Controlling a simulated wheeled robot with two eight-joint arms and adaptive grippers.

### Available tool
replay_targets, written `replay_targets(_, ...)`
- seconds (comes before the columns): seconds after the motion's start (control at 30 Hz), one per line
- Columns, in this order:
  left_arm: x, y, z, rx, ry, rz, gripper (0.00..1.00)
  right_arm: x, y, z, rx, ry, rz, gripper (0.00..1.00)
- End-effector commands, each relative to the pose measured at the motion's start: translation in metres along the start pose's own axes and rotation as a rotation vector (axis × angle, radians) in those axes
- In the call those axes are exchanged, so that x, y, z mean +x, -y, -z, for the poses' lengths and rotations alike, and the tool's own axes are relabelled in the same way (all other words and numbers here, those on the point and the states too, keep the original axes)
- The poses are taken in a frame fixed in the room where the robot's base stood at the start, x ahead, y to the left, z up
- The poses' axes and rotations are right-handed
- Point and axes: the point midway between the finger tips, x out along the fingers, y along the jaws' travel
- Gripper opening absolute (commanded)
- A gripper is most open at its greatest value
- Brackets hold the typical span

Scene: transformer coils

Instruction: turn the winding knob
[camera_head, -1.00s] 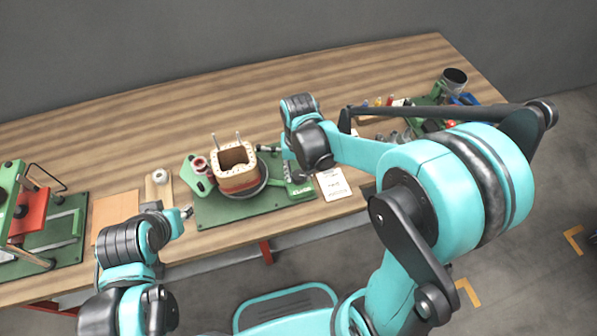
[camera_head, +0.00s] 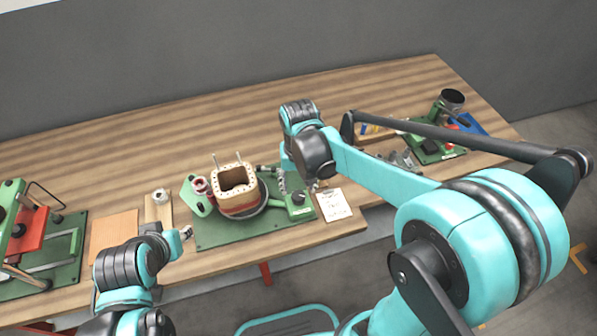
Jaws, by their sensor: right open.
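The winding machine stands on a green base plate (camera_head: 215,235) at the middle of the bench, with a square tan-and-red coil former (camera_head: 236,187) upright on it. A green block with a small dark knob (camera_head: 298,197) sits at the plate's right end. My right gripper (camera_head: 282,181) hangs below its wrist, just left of this knob and above the plate. It is open and apart from the knob as far as I can tell; its fingertips are small and partly hidden. My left gripper (camera_head: 186,232) is at the bench's front edge, left of the plate; its jaws are too small to read.
A white paper card (camera_head: 333,204) lies right of the plate. A wooden block with a white spool (camera_head: 160,197) and a red-and-green press (camera_head: 30,232) stand to the left. Another green fixture (camera_head: 437,147) and a blue tray (camera_head: 472,126) are at the back right. The rear bench is clear.

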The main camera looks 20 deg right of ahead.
Motion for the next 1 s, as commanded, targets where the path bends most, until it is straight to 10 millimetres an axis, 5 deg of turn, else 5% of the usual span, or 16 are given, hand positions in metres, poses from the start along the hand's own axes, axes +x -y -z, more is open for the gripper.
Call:
replay_targets(0.2, 0.0, 0.0, 0.0, 0.0, 0.0, 0.0, 0.34, -0.047, 0.0, -0.001, 0.0, 0.0, 0.0, 0.55)
replay_targets(0.4, 0.0, 0.0, 0.0, 0.0, 0.0, 0.0, 0.34, -0.073, 0.0, 0.0, 0.0, 0.0, 0.0, 0.55)
replay_targets(1.0, 0.0, 0.0, 0.0, 0.0, 0.0, 0.0, 0.34, -0.079, 0.0, 0.0, 0.0, 0.0, 0.0, 0.55)
